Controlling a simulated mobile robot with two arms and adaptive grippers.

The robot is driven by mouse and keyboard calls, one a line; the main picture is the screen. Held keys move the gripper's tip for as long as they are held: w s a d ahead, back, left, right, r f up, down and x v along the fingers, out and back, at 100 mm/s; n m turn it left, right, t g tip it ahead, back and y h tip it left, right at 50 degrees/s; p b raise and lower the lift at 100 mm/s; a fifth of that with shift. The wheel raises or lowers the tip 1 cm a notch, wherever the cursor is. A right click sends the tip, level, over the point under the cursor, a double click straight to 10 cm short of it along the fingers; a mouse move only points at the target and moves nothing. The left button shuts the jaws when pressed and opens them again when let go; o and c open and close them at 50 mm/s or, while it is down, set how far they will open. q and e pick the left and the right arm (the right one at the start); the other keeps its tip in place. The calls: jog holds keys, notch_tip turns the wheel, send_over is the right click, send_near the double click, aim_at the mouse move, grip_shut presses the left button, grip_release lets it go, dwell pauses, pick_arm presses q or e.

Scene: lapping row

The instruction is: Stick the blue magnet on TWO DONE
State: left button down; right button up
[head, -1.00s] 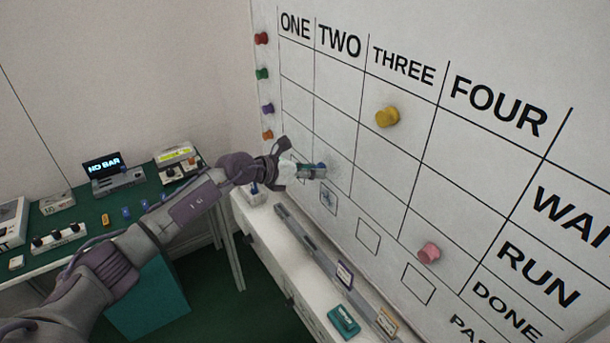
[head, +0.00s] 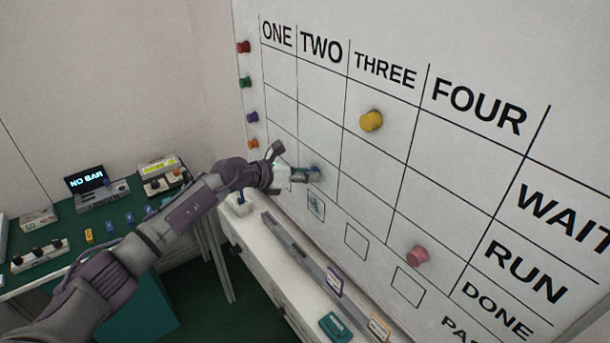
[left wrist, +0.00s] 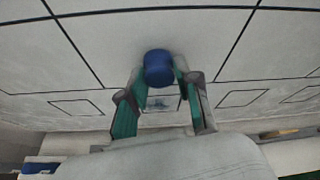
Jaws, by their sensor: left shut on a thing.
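My left gripper (head: 306,175) is shut on the blue magnet (head: 315,173) at the whiteboard (head: 395,150). The magnet is a short blue cylinder, seen clearly between the two fingertips (left wrist: 160,82) in the left wrist view (left wrist: 159,66). It appears over the TWO column, in the cell just above the row with small drawn squares, which looks like the DONE row. It is at or very close to the board; I cannot tell whether it touches. My right gripper is not in view.
A yellow magnet (head: 371,120) and a pink magnet (head: 417,256) sit on the board. Red (head: 243,47), green (head: 245,82), purple (head: 252,117) and orange (head: 253,144) magnets line its left edge. A white cabinet (head: 262,260) stands below; a green bench (head: 110,240) is at left.

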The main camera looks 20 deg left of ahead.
pick_arm(q)
jog(key=shift+r, duration=0.1)
jog(key=c, duration=0.7)
grip_release()
